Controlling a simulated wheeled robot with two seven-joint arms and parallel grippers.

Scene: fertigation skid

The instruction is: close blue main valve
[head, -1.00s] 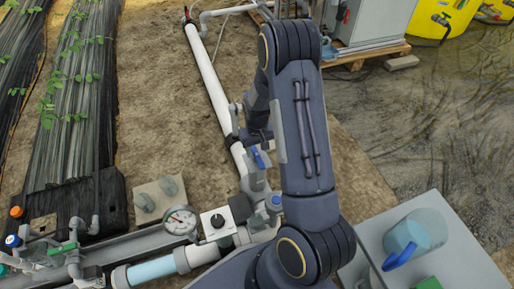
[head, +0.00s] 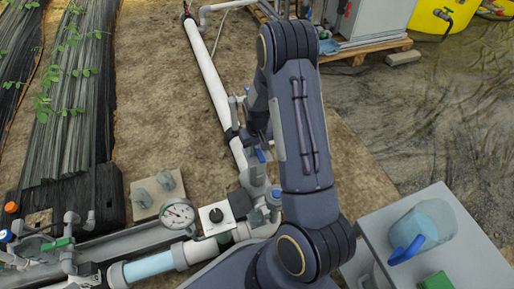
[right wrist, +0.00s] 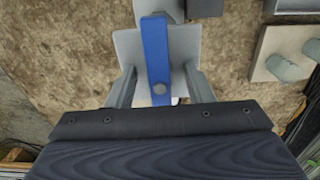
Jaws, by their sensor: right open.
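The blue valve handle (head: 260,155) shows as a small lever on the fittings of the long white pipe, beside my right forearm. In the right wrist view the handle (right wrist: 156,55) is a long blue bar with a round bolt near its lower end, over a grey valve body (right wrist: 185,45). My right gripper (head: 257,139) is at the handle, partly hidden by its own arm in the head view. In the wrist view its open fingers (right wrist: 160,76) stand either side of the bar, with gaps. My left gripper is not in view.
A pressure gauge (head: 178,214) and a white box with a black knob (head: 216,215) sit left of the valve. A grey table (head: 468,244) with a blue-handled jug (head: 428,222) is at the right. Planted rows (head: 70,120) lie at the left.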

